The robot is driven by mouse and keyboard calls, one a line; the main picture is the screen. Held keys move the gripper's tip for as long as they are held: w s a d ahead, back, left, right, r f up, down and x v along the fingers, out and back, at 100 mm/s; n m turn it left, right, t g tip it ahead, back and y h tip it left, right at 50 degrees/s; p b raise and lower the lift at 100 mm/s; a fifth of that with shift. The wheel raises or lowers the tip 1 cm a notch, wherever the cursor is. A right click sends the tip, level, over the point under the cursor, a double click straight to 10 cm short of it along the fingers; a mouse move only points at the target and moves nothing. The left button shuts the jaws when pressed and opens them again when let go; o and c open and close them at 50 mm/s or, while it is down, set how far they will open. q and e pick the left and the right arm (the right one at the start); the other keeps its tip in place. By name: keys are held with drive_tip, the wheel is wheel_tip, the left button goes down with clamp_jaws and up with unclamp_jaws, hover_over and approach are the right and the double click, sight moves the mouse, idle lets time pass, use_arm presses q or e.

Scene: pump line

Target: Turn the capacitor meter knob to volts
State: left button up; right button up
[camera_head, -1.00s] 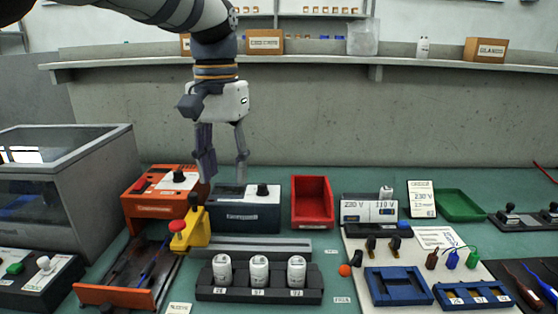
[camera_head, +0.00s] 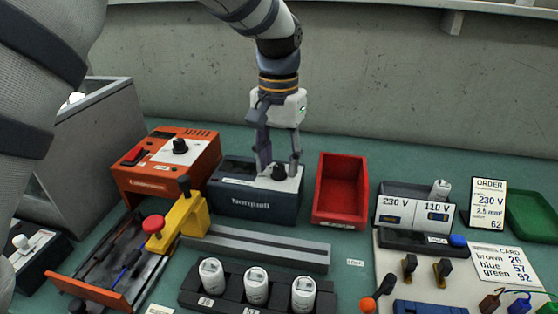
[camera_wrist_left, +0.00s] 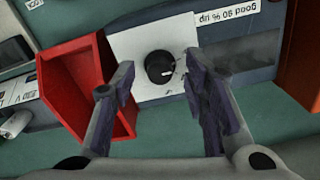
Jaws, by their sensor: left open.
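The capacitor meter (camera_head: 253,200) is a dark blue box with a pale top plate and a black knob (camera_head: 279,173). In the left wrist view the knob (camera_wrist_left: 160,67) is round and black with a white pointer mark on a white plate. My left gripper (camera_head: 279,172) points down over the meter, with its fingers on either side of the knob. In the left wrist view the left gripper (camera_wrist_left: 160,80) is open and its fingertips are apart from the knob. The scale marks around the knob are too small to read. My right gripper is not in view.
A red bin (camera_head: 341,190) stands just right of the meter. An orange device (camera_head: 165,165) with its own black knob stands left, and a yellow clamp (camera_head: 184,219) in front of it.

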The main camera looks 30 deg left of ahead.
use_arm(q)
drive_tip(key=shift+f, duration=0.35)
drive_tip(key=shift+c, duration=0.2)
clamp_jaws()
